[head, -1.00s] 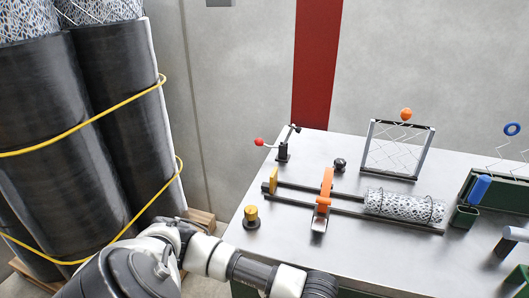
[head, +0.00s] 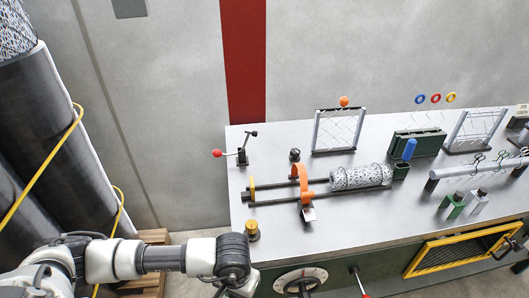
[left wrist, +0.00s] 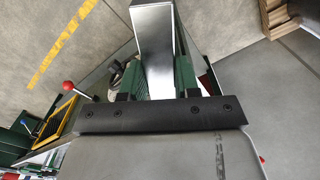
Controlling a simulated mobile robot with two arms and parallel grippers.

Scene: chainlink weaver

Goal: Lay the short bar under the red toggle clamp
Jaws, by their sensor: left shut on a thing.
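The red toggle clamp (head: 242,156), with a red ball on its handle, stands upright at the far left corner of the steel bench top. Its handle points left. My left arm enters at lower left, with its wrist beside the bench's front left corner. The gripper is hidden in the head view. In the left wrist view my left gripper (left wrist: 155,97) has its dark jaws on a silvery bar-like piece (left wrist: 155,45), apparently the short bar. The bar's far end extends upward in that view. Nothing visible lies under the clamp. My right gripper is not in view.
A mesh roll (head: 360,177) lies on two dark rails, with an orange bracket (head: 301,184) across them. A yellow knob (head: 252,230) sits near the front left corner. A framed mesh (head: 340,130) stands behind. Large dark rolls (head: 60,150) stand left of the bench.

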